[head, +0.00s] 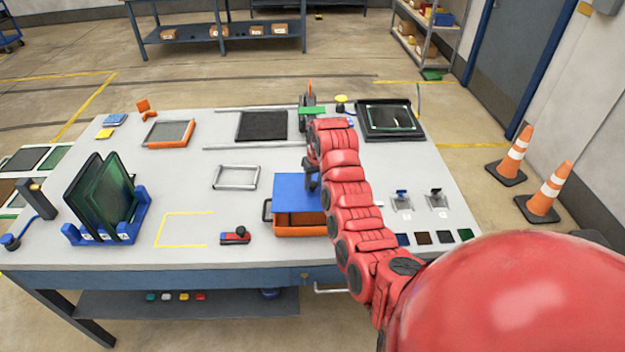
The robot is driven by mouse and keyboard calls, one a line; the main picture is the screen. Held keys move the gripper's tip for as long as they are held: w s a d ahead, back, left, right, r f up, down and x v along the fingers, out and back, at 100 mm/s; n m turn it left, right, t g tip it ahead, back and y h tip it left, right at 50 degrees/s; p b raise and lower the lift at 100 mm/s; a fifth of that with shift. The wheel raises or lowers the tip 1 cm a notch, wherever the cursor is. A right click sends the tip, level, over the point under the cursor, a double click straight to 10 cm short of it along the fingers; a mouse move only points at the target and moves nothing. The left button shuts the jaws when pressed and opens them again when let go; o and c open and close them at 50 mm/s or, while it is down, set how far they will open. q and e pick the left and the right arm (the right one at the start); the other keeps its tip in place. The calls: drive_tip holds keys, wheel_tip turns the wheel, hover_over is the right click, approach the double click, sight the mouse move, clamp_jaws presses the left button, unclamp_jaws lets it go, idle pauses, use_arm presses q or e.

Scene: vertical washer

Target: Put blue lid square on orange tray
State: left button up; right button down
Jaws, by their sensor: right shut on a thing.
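The blue lid (292,190) is a flat blue plate over the orange tray (300,231), near the middle of the table's front half. The tray's orange front wall shows below the lid, and a dark handle shows at its left. I cannot tell whether the lid rests on the rim or is slightly above it. My right gripper (312,177) is at the lid's right side, shut on the lid, with its fingertips partly hidden by my red arm. The arm also hides the right end of the lid and tray. My left gripper is not in view.
On the grey table (200,245), a blue rack (105,232) with dark panels stands left. A red-and-black tool (236,236) lies left of the tray. A grey frame (236,177) lies behind it. Small fixtures (420,201) and colour squares sit right. The yellow-marked area is clear.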

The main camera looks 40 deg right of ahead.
sight(314, 193)
drive_tip(key=shift+f, duration=1.8)
drive_tip(key=shift+f+b, duration=0.7)
drive_tip(key=shift+f, duration=0.5)
drive_tip(key=shift+s, duration=0.1)
drive_tip(key=shift+f+b, duration=0.25)
drive_tip(key=shift+b, duration=0.8)
unclamp_jaws()
idle(0.6)
drive_tip(key=shift+r, duration=0.1)
